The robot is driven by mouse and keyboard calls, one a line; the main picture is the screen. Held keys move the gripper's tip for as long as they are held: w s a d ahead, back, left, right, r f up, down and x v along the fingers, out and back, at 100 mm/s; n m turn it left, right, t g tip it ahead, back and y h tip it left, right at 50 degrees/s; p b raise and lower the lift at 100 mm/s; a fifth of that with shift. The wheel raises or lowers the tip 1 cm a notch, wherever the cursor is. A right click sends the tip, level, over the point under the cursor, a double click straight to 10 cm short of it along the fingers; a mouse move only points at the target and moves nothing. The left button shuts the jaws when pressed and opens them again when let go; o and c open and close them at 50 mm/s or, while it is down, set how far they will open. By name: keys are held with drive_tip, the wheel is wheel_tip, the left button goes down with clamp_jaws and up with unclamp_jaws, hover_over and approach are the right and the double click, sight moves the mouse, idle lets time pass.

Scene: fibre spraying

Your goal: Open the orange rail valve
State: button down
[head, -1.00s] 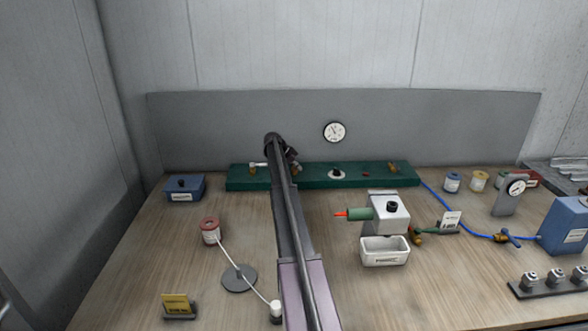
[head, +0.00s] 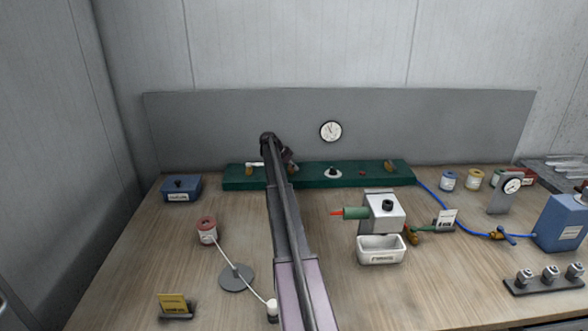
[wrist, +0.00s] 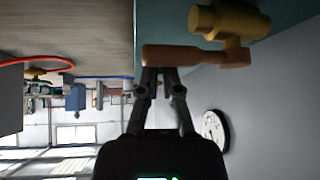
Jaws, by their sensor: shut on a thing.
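The orange rail valve shows in the wrist view as a brass body (wrist: 232,20) with an orange-brown lever handle (wrist: 205,57) across the picture. My gripper (wrist: 160,70) is shut on the handle near its free, left end. In the head view my gripper (head: 286,155) is at the green rail (head: 310,178), and my arm hides most of the orange valve there. A valve with a white handle (head: 254,165) stands on the rail just to the left.
A round gauge (head: 331,131) hangs on the grey back panel above the rail. A white-grey box with a green and red nozzle (head: 384,212) and a white tray (head: 381,250) stand right of my arm.

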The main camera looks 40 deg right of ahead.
sight(290, 168)
drive_tip(key=shift+a, duration=0.2)
drive_tip(key=shift+s+d, duration=0.3)
drive_tip(key=shift+d, duration=0.15)
drive_tip(key=shift+s+d+r+p, duration=0.25)
drive_tip(key=shift+s+d, duration=0.2)
drive_tip(key=shift+d, duration=0.05)
drive_tip(key=shift+s+d+r+p, duration=0.25)
drive_tip(key=shift+s+d, duration=0.15)
drive_tip(key=shift+d, duration=0.1)
drive_tip(key=shift+w+d+p+v, duration=0.1)
drive_tip(key=shift+w+p+v, duration=0.1)
drive_tip(key=shift+p+v, duration=1.1)
drive_tip(key=shift+w+d+p+v, duration=0.1)
drive_tip(key=shift+w+p+v, duration=0.1)
drive_tip(key=shift+p+v, duration=1.15)
drive_tip(key=shift+w+d+p+v, duration=0.15)
drive_tip(key=shift+p+v, duration=0.7)
drive_tip(key=shift+v, duration=0.9)
drive_tip(key=shift+a, duration=0.1)
